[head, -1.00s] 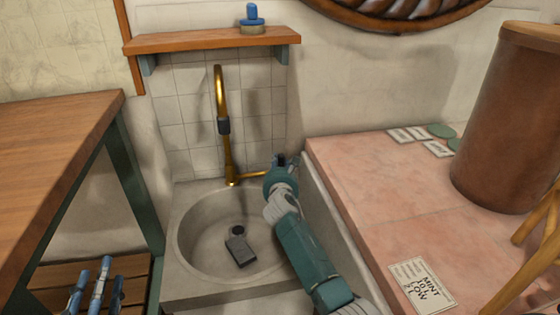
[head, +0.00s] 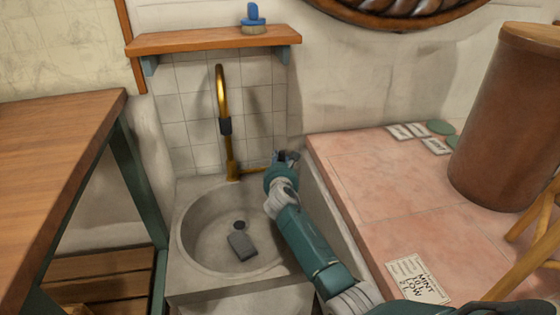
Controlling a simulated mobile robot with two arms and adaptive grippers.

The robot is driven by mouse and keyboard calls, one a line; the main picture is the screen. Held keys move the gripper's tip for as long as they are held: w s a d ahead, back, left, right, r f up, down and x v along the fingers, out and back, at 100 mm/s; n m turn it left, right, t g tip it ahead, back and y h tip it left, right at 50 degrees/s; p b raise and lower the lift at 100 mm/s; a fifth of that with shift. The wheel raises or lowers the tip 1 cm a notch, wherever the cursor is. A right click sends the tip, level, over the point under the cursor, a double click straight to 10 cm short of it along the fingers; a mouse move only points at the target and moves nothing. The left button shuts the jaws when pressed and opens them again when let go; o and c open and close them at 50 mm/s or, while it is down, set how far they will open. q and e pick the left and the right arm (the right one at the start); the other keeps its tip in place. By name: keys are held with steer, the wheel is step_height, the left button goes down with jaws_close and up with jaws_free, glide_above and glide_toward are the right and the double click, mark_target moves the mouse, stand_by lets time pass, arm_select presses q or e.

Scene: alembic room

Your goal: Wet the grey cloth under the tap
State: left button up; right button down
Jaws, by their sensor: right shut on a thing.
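The grey cloth (head: 242,246) lies as a small dark-grey folded piece on the floor of the round stone basin (head: 195,262), just in front of the dark drain. The brass tap (head: 229,150) rises behind the basin and its spout curves forward over it. No water shows. A brass tap lever (head: 252,170) reaches right from the tap's foot. My right gripper (head: 285,158) is at the lever's right end, shut on it; my own wrist partly hides the fingers. My left gripper is out of view.
A shelf (head: 205,40) with a blue-handled brush (head: 253,18) hangs above the tap. A wooden table (head: 50,150) stands left. A pink counter (head: 370,185) with cards and a brown cylinder (head: 500,120) lies right, close beside my right arm.

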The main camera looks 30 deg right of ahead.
steer(key=c, duration=1.3)
jaws_free()
steer(key=shift+w+a+r, duration=0.15)
steer(key=shift+r, duration=0.05)
steer(key=shift+c, duration=0.2)
steer(key=shift+f, duration=0.1)
steer(key=v, duration=1.2)
steer(key=shift+f, duration=0.15)
